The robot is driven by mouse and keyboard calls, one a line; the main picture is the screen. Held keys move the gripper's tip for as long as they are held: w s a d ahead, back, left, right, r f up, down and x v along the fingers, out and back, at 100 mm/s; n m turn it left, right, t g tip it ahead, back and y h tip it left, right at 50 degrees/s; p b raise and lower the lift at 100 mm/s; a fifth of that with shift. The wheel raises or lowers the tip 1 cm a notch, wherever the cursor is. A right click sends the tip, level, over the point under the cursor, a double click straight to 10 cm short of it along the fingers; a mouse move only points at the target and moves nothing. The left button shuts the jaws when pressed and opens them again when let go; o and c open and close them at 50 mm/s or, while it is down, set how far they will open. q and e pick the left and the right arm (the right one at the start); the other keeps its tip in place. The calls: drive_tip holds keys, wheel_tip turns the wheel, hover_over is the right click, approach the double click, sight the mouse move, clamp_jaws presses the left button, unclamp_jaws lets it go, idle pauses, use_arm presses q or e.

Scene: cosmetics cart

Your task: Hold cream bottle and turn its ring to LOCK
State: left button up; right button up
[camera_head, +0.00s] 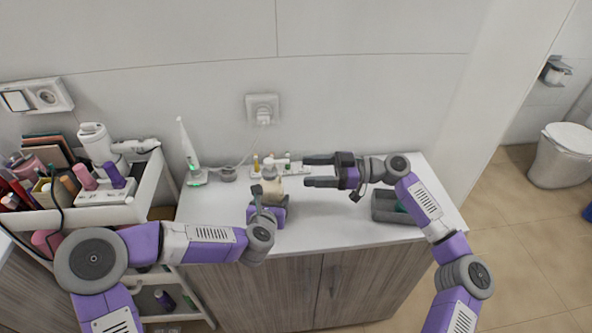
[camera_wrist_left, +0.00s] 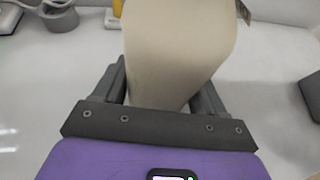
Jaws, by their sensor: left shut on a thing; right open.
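The cream bottle (camera_head: 273,187) stands upright over the white counter, with a paler, greyish top whose ring and marks are too small to read. In the left wrist view the beige bottle body (camera_wrist_left: 172,50) fills the space between the fingers; its top is out of frame. My left gripper (camera_head: 267,197) is shut on the bottle's body from the front. My right gripper (camera_head: 306,171) is open and empty, its two fingers pointing left, to the right of the bottle's top and apart from it.
An electric toothbrush (camera_head: 188,150) on a green-lit base stands at the back left. A grey bin (camera_head: 385,207) is at the right. A full cosmetics cart (camera_head: 70,215) stands left. The counter front (camera_head: 320,228) is clear.

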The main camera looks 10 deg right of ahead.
drive_tip(key=shift+d, duration=0.45)
use_arm(q)
drive_tip(key=o, duration=1.4)
